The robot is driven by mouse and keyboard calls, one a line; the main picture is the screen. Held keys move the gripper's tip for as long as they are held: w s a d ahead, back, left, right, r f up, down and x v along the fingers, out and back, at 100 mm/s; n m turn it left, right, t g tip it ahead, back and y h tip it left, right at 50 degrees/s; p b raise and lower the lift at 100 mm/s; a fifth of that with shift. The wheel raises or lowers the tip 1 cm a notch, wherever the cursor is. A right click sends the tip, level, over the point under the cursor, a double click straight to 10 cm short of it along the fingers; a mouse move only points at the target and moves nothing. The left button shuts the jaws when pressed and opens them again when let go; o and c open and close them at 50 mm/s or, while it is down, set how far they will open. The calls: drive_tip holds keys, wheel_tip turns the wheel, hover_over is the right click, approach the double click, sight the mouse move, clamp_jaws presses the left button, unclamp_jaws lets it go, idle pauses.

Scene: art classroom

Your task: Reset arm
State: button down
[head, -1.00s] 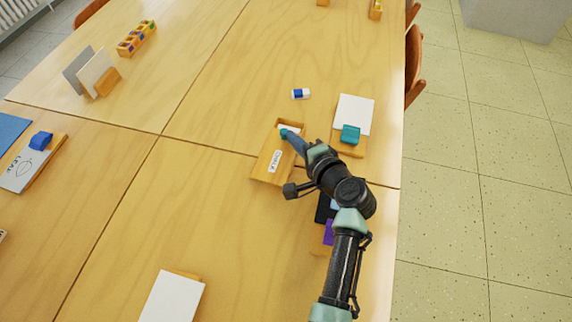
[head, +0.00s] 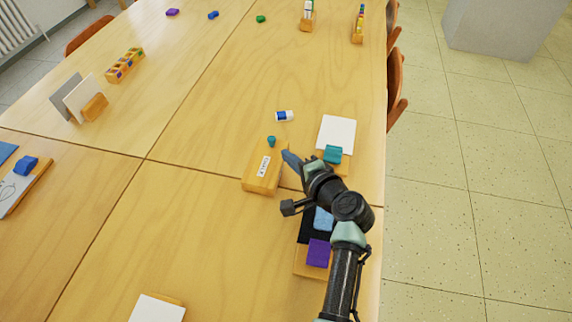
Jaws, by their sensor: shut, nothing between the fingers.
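My gripper (head: 289,157) is shut and empty, its blue fingertips showing at the end of my black arm. It is just right of a wooden box (head: 250,184) with a white label that seems to read "CHALK". A teal knob (head: 271,141) stands at the box's far end, apart from my fingers. The box top looks covered. I cannot tell whether the fingertips touch the box's right edge or are above it. My arm reaches in from the lower right and hides part of the table.
Right of my gripper is a wooden board with white paper (head: 337,131) and a teal block (head: 333,154). A purple block (head: 318,253) and a light blue block (head: 323,220) lie beside my arm. A blue-and-white eraser (head: 285,116) lies beyond the box. The table left of the box is clear.

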drive_tip(key=p+v, duration=0.1)
drive_tip(key=v, duration=0.8)
drive_tip(key=shift+s+d+r, duration=0.15)
drive_tip(key=shift+s+d, duration=0.05)
drive_tip(key=w+a+r+n+t+h, duration=0.2)
drive_tip(key=r+n+t, duration=0.15)
drive_tip(key=r, duration=1.25)
drive_tip(key=w+a+r+n+t+h, duration=0.1)
drive_tip(key=w+a+r+n+t, duration=0.3)
drive_tip(key=r, duration=1.2)
drive_tip(key=s+a+r+n+t+h, duration=0.1)
drive_tip(key=s+r+n+t, duration=0.25)
drive_tip(key=s+r, duration=0.7)
drive_tip(key=s+a+r+n+t+h, duration=0.2)
drive_tip(key=s+r+t, duration=0.2)
drive_tip(key=s+r, duration=0.7)
drive_tip(key=w+r+p, duration=0.4)
drive_tip(key=r+p, duration=0.8)
drive_tip(key=r, duration=0.3)
drive_tip(key=shift+d, duration=0.2)
